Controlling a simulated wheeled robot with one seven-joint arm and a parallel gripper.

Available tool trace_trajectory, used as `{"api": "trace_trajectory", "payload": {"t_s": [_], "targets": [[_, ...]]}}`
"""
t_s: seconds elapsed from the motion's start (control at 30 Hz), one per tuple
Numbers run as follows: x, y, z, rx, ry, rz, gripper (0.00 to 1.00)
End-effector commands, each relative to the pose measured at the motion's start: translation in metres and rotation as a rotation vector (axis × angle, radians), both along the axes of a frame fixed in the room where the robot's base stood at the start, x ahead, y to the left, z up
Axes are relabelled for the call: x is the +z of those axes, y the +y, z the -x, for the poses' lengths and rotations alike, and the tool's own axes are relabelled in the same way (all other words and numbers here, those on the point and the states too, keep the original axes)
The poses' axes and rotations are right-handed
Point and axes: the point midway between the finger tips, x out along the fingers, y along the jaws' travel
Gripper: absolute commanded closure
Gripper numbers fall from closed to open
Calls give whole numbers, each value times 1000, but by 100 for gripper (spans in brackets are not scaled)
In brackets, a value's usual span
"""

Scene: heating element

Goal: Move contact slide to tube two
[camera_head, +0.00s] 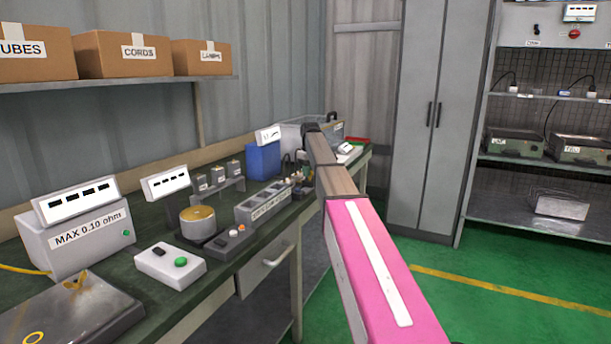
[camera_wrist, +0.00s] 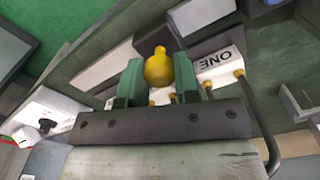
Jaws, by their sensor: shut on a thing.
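In the wrist view my gripper (camera_wrist: 158,82) has its two green fingers closed on a brass-yellow knob (camera_wrist: 158,66), which appears to be the handle of the contact slide. More brass pieces show below and beside the knob, partly hidden by the fingers and palm. A pale block labelled ONE (camera_wrist: 212,64) lies right beside the right finger. I cannot make out a label for tube two. In the head view my arm covers the gripper and the slide at the far end of the bench.
The green bench (camera_head: 222,285) runs along the left wall. On it stand a MAX 0.10 ohm box (camera_head: 82,240), a white box with a green button (camera_head: 170,266), a brass-topped cylinder (camera_head: 198,222) and a blue box (camera_head: 263,161). A grey cabinet (camera_head: 432,120) stands behind; the green floor at right is clear.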

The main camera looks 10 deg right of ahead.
Motion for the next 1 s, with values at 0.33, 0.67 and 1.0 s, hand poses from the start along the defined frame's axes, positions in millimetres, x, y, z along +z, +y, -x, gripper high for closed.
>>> {"api": "trace_trajectory", "payload": {"t_s": [0.33,0.67,1.0], "targets": [[1,-31,-44,0,-1,1,100],[1,-31,-43,0,-1,0,45],[7,-31,-43,0,-1,1,45]]}}
